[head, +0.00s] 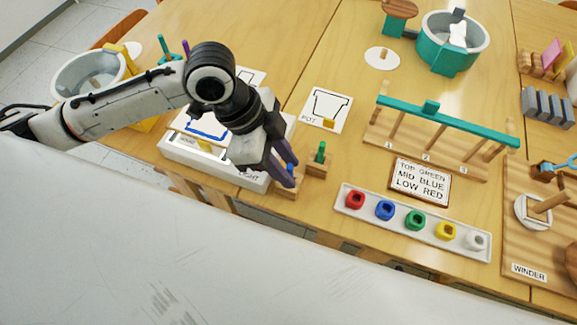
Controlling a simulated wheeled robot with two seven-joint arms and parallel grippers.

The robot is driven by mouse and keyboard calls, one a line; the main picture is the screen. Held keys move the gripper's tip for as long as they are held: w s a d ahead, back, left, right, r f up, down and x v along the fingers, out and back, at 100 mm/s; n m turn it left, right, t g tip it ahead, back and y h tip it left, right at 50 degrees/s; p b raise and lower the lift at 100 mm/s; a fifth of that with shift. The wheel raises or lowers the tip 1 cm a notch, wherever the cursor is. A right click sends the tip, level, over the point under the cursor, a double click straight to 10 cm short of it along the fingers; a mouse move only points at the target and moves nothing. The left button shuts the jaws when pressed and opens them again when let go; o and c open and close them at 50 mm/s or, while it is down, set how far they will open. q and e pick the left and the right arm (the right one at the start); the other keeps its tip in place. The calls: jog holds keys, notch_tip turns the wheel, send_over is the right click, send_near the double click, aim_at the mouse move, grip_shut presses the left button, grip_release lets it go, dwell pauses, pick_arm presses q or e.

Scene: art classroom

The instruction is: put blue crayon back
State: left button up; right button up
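The blue crayon (290,168) shows as a small blue piece between the fingers of my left gripper (286,172). The fingers reach down around it, and the frame does not show whether they press on it. A small wooden block (287,191) is right under the crayon and fingertips. The fingers partly hide both, so I cannot tell how deep the crayon sits in the block. A green crayon (321,150) stands upright in a second wooden block (319,167) just to the right. My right gripper is out of view.
A white light box (215,171) lies left of the blocks, under my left arm. A white tray (352,211) of several coloured pieces, a label card (421,181) and a wooden rack (447,160) are to the right. A card with a pot outline (325,107) lies behind.

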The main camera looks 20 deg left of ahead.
pick_arm(q)
jog(key=w+p+v, duration=0.1)
jog(key=v, duration=0.9)
jog(key=shift+s+a+r, duration=0.2)
jog(key=shift+s+r, duration=0.15)
jog(key=shift+s, duration=0.15)
